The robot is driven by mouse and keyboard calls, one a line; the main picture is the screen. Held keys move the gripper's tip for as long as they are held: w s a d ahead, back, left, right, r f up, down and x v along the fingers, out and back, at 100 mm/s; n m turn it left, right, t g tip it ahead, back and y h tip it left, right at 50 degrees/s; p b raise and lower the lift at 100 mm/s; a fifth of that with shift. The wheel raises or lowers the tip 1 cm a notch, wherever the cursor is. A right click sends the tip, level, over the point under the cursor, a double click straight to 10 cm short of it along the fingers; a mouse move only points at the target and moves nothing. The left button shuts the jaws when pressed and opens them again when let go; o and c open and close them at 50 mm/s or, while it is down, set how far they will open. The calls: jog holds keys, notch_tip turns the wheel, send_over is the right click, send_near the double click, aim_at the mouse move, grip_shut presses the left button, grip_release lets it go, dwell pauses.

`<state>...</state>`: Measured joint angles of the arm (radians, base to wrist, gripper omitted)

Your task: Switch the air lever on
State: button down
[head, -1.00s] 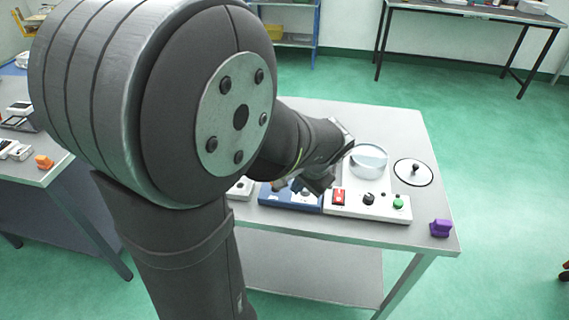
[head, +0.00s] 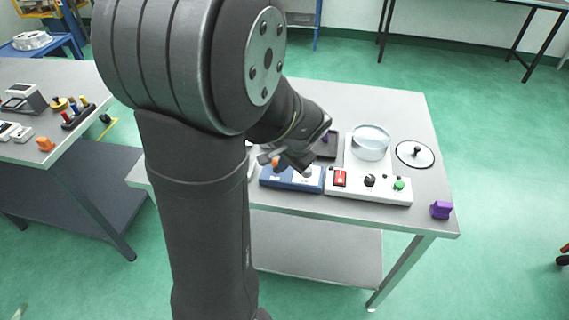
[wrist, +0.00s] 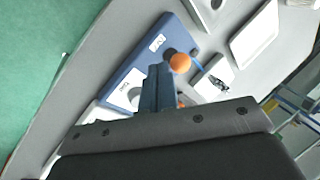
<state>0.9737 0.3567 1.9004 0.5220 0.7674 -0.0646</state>
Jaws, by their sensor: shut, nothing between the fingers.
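The air lever is an orange ball knob on a blue box. The blue box (head: 306,181) stands near the front edge of the grey table in the head view, its knob (head: 276,164) partly behind my gripper (head: 266,158). In the wrist view the blue box (wrist: 137,67) runs diagonally with two white labels, too small to read surely. The orange knob (wrist: 180,63) is at its right end. My gripper (wrist: 158,72) is shut and empty, its fingertips over the box just left of the knob. I cannot tell whether they touch the lever.
A white box (head: 383,191) with a red switch, black knob and green button stands right of the blue box. Behind it is a round glass dish (head: 371,142). A white disc (head: 415,154) and a purple piece (head: 441,210) are farther right. The right front tabletop is mostly clear.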

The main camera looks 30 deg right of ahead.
jog(key=shift+w+d+r+g+y, duration=0.3)
jog(key=shift+w+d+g+y, duration=0.15)
jog(key=shift+g+y, duration=0.15)
jog(key=shift+w+d+r+g+y, duration=0.15)
jog(key=shift+w+d+g+y, duration=0.2)
jog(key=shift+d+g+y, duration=0.05)
jog(key=shift+w+d+r+m+g+y, duration=0.1)
jog(key=shift+w+d+m+g+y, duration=0.3)
jog(key=shift+w+d+g+y, duration=0.4)
jog(key=shift+g, duration=0.3)
jog(key=shift+w+d, duration=0.6)
jog(key=shift+w, duration=0.05)
jog(key=shift+r, duration=0.8)
